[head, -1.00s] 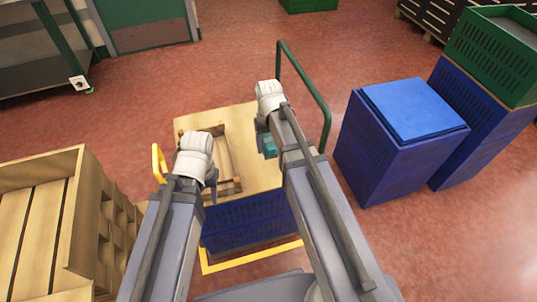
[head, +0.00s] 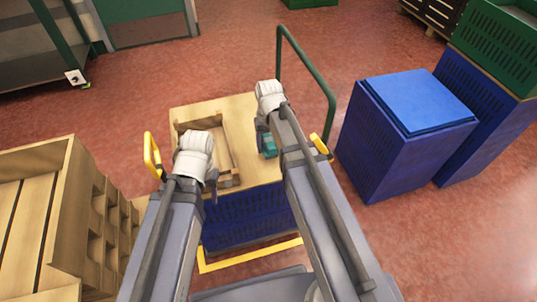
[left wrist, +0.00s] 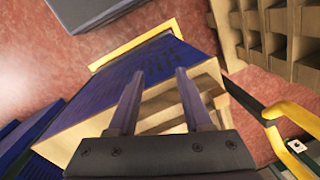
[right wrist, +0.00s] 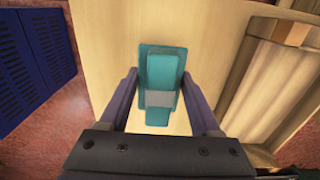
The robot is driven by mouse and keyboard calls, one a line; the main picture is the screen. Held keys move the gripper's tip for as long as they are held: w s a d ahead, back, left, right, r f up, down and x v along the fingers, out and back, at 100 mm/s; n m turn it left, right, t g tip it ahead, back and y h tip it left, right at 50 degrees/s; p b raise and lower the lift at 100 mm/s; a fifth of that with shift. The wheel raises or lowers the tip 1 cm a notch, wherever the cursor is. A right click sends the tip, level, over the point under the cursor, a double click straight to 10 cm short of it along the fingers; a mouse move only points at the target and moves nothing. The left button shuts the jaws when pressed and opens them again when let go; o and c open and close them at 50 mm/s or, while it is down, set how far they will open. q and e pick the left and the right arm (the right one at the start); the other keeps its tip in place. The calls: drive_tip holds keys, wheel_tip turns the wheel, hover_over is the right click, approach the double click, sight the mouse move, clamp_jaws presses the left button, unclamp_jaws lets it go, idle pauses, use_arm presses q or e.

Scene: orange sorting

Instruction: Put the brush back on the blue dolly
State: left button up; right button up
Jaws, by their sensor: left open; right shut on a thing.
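The brush (right wrist: 160,70), a teal block with a grey band, is in my right gripper (right wrist: 163,88), between its two fingers. In the head view the brush (head: 269,146) shows beside my right wrist, above a pale wooden top (head: 247,115). My left gripper (left wrist: 158,98) is open and empty, near the edge of the wooden top and the blue crate (left wrist: 150,68) under it. No dolly is plain to see. A blue stack with a blue lid (head: 417,100) stands to the right; what is under it is hidden.
A wooden tray (head: 222,135) lies on the wooden top. A green rail (head: 310,65) rises at its back right. A large wooden crate (head: 70,190) stands at the left. Green and blue crates (head: 492,50) stand at the far right. Red floor is free behind.

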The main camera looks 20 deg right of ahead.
sight(269, 140)
drive_tip(key=shift+f+b, duration=1.75)
drive_tip(key=shift+f, duration=0.05)
drive_tip(key=shift+f, duration=0.15)
drive_tip(key=o, duration=1.2)
wheel_tip(269, 140, up, 12)
drive_tip(key=p, duration=1.2)
drive_tip(key=shift+r, duration=0.25)
drive_tip(key=s+a+n, duration=0.1)
drive_tip(key=s+a, duration=0.2)
drive_tip(key=s, duration=0.1)
drive_tip(key=s+a+n, duration=0.1)
drive_tip(key=s+a, duration=0.3)
drive_tip(key=s, duration=0.1)
drive_tip(key=s+a+n+h, duration=0.1)
drive_tip(key=s+a, duration=0.2)
drive_tip(key=s, duration=0.2)
drive_tip(key=shift+a, duration=0.25)
